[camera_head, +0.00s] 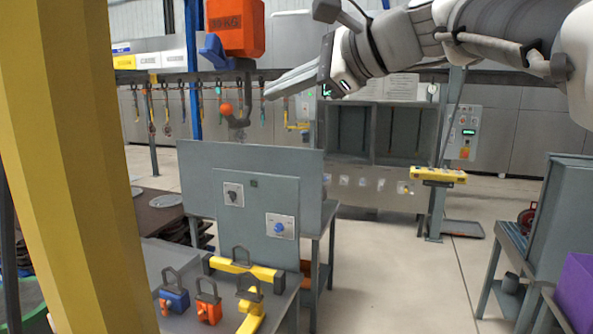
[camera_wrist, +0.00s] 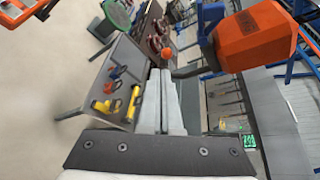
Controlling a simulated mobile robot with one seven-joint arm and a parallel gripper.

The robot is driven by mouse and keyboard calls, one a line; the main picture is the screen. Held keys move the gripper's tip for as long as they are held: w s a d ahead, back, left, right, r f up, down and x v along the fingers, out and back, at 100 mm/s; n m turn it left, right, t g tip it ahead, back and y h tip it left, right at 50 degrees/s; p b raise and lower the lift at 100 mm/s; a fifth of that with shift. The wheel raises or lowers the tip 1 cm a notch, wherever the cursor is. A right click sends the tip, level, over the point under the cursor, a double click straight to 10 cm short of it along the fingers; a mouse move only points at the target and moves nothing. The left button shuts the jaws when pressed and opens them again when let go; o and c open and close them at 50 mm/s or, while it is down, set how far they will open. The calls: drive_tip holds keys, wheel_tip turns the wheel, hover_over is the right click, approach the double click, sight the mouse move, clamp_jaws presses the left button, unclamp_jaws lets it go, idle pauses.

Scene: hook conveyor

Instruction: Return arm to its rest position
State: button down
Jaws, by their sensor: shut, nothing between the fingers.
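My gripper (camera_head: 292,82) is at the upper middle of the head view, at the end of my raised arm, which reaches in from the upper right. Its long grey fingers point left and slightly down. In the wrist view my gripper (camera_wrist: 160,75) shows its two fingers lying side by side, shut, with nothing between them. It is held in the air, apart from the table and the hanging gear.
An orange hoist block (camera_head: 235,28) with a hook hangs left of my gripper. A grey table with an upright panel (camera_head: 255,200) holds yellow, blue and orange hooked pieces. A yellow post (camera_head: 80,160) stands at the near left. Floor (camera_head: 390,270) right of the table is clear.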

drive_tip(key=s+d+f+n+g+h+b, duration=0.1)
drive_tip(key=s+d+f+n+h, duration=0.2)
drive_tip(key=f, duration=0.9)
drive_tip(key=s+d+f+n+g+h, duration=0.1)
drive_tip(key=s+d+f+n+h, duration=0.3)
drive_tip(key=f, duration=0.9)
drive_tip(key=s+d+f+n+h+b, duration=0.1)
drive_tip(key=s+d+f+n+h, duration=0.3)
drive_tip(key=s+d+f+n, duration=0.3)
drive_tip(key=s+d+f, duration=0.2)
drive_tip(key=s+f, duration=0.3)
drive_tip(key=s, duration=0.1)
drive_tip(key=shift+s+d+f+g+b, duration=0.15)
drive_tip(key=shift+s+g+b, duration=0.1)
drive_tip(key=shift+g+b, duration=0.15)
drive_tip(key=shift+n, duration=0.3)
